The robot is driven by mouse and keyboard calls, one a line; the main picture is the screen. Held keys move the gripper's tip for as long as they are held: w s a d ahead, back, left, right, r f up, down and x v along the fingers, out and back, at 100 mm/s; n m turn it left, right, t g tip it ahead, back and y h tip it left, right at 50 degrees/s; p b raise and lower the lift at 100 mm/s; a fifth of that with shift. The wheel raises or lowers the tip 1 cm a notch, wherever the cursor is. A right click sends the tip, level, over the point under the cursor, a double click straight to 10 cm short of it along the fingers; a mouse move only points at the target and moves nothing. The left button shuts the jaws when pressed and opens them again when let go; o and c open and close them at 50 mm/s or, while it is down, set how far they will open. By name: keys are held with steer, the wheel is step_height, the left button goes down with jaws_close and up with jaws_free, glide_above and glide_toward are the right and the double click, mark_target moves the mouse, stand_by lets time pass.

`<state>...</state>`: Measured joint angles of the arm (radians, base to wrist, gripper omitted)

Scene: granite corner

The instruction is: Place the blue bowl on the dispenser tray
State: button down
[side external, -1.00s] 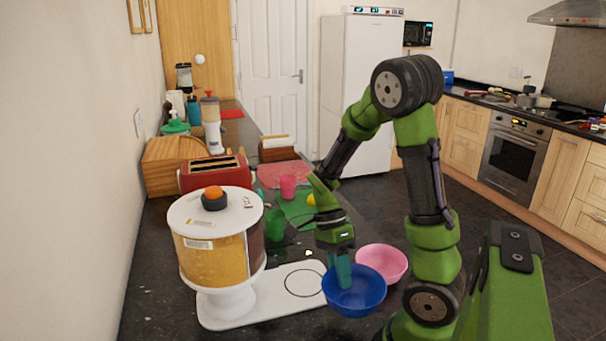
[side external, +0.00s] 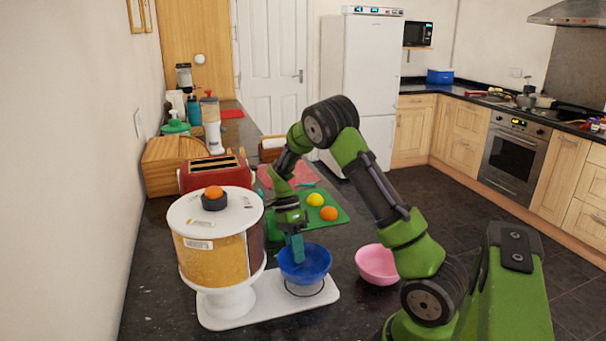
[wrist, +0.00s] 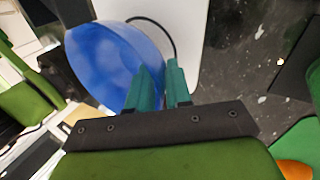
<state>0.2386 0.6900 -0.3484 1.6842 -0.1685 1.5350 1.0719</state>
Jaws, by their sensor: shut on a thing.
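The blue bowl (side external: 306,264) is upright at the right end of the white dispenser tray (side external: 262,306), over the dark ring marked there. I cannot tell for sure whether it touches the tray or hangs just above it.
The cereal dispenser (side external: 215,240) stands at the tray's left end. A pink bowl (side external: 377,265) sits to the right on the dark counter. A green board (side external: 330,217) with a lemon (side external: 315,199) and an orange (side external: 329,213) lies behind. A red toaster (side external: 212,172) stands farther back.

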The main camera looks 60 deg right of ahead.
steer(key=shift+f, duration=0.75)
steer(key=shift+f, duration=0.15)
steer(key=c, duration=1)
jaws_free()
steer(key=shift+c, duration=0.2)
steer(key=v, duration=1.2)
